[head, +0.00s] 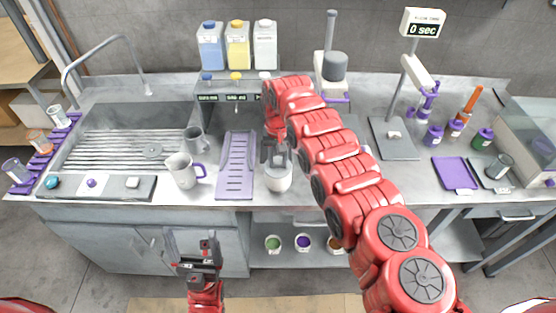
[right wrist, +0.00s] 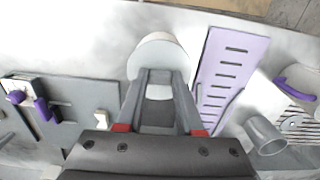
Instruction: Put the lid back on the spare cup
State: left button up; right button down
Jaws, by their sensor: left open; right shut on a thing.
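My right gripper (head: 275,158) is over the middle of the counter. Its fingers are closed on a white rounded cup-like thing (head: 278,181), which also shows at the fingertips in the right wrist view (right wrist: 156,48). I cannot tell whether this is the spare cup or whether it has a lid, as the fingers hide part of it. My left gripper (head: 205,257) is open and empty, low in front of the counter. No separate lid can be made out with certainty.
A purple slotted tray (head: 236,187) lies left of the white thing. Further left are a purple-handled pitcher (head: 180,170), a grey mug (head: 191,142) and the sink (head: 88,112). A grey board (head: 398,150), small jars (head: 433,136) and a purple tray (head: 455,174) are at the right.

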grip_release()
dwell(0.5)
jog(key=shift+r, duration=0.15)
jog(key=shift+r+p, duration=1.4)
jog(key=shift+r, duration=0.7)
jog(key=shift+r+p, duration=0.4)
jog(key=shift+r, duration=0.9)
grip_shut()
